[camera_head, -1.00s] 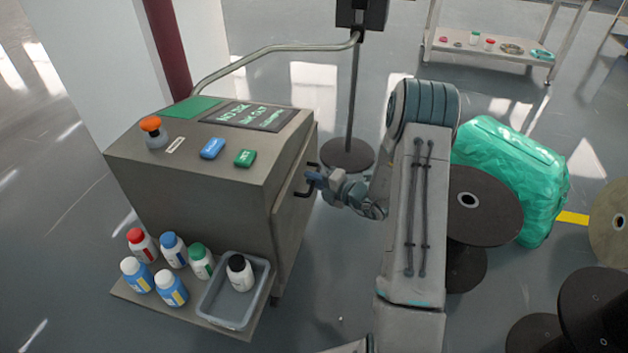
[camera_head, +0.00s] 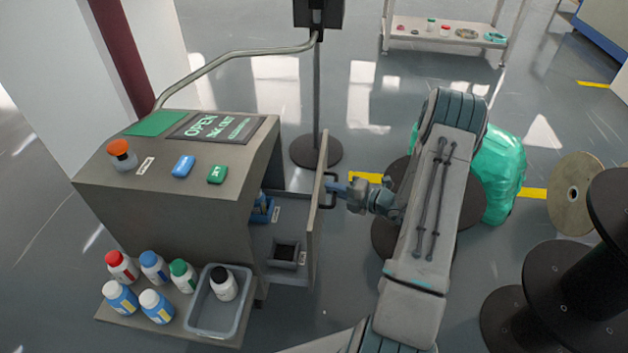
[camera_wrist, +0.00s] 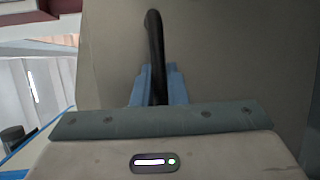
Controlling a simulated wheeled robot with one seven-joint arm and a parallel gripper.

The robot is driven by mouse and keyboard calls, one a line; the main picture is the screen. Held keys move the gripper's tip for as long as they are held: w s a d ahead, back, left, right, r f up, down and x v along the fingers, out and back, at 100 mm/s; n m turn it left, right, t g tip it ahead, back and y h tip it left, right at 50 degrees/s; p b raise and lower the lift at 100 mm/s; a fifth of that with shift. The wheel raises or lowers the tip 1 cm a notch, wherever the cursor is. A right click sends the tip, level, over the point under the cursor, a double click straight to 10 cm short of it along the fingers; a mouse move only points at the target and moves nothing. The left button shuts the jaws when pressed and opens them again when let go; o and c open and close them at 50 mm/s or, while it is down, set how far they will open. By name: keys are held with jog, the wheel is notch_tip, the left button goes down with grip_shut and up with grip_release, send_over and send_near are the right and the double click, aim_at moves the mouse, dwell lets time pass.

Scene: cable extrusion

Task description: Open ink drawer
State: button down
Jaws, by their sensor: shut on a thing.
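The ink drawer (camera_head: 318,215) stands pulled out from the right side of the grey ink machine (camera_head: 190,225), with a wide gap between its front panel and the cabinet. Inside the gap show a dark square holder (camera_head: 284,253) and a blue container (camera_head: 262,208). My gripper (camera_head: 338,189) is at the outer side of the panel, shut on the black drawer handle (camera_head: 328,190). In the wrist view the blue fingers (camera_wrist: 158,85) close around the black handle (camera_wrist: 154,45), in front of the plain panel (camera_wrist: 220,60).
A shelf on the machine's front holds several ink bottles (camera_head: 155,305) and a grey tray (camera_head: 212,325). A pole stand (camera_head: 317,150) is behind the drawer. Black spools (camera_head: 560,280) and a green wrapped bundle (camera_head: 500,180) stand at the right.

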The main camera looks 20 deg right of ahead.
jog(key=s+d+p, duration=0.1)
jog(key=s+d, duration=0.2)
jog(key=d, duration=0.4)
jog(key=s+d+p, duration=0.1)
jog(key=s+d, duration=0.2)
jog(key=d, duration=0.4)
jog(key=shift+s+d, duration=0.15)
jog(key=shift+s, duration=0.25)
jog(key=c, duration=1.5)
grip_release()
jog(key=shift+o, duration=0.2)
jog(key=p+v, duration=0.2)
jog(key=v, duration=1.1)
jog(key=shift+s+d, duration=0.25)
jog(key=shift+s, duration=0.05)
